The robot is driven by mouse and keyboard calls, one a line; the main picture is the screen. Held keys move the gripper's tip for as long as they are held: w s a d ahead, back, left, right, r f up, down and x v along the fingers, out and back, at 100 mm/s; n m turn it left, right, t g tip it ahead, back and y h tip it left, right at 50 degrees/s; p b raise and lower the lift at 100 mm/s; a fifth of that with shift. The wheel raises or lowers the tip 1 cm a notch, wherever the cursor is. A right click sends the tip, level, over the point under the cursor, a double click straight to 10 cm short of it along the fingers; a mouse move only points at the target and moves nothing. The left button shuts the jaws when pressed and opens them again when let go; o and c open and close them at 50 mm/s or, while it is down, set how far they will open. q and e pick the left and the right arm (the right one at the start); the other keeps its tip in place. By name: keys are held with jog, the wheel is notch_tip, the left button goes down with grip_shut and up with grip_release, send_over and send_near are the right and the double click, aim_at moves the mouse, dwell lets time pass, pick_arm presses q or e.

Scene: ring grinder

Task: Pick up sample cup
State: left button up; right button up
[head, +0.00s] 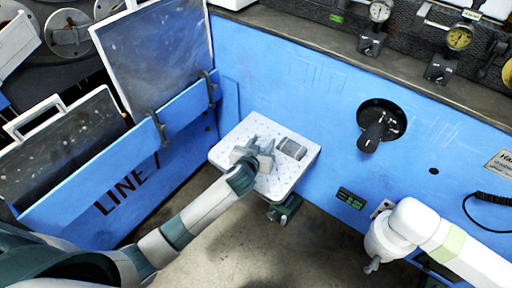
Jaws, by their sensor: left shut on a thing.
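My left gripper (256,156) is over the left part of a small white shelf (287,186) fixed to the blue machine front. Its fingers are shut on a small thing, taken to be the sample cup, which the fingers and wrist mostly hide. I cannot tell whether it touches the shelf. A grey rectangular piece (291,149) is on the shelf just right of the fingers. My right gripper is not in view.
The blue panel (310,100) rises behind the shelf, with a black rotary handle (374,134) to the right. Blue side panels marked LINE (122,193) stand left. A white pipe-like part (416,222) juts in lower right. Dial gauges (459,38) sit above.

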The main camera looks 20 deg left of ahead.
pick_arm(q)
jog(key=w+d+r, duration=0.2)
jog(key=d+r, duration=0.3)
jog(key=d, duration=0.4)
jog(key=shift+w+r, duration=0.35)
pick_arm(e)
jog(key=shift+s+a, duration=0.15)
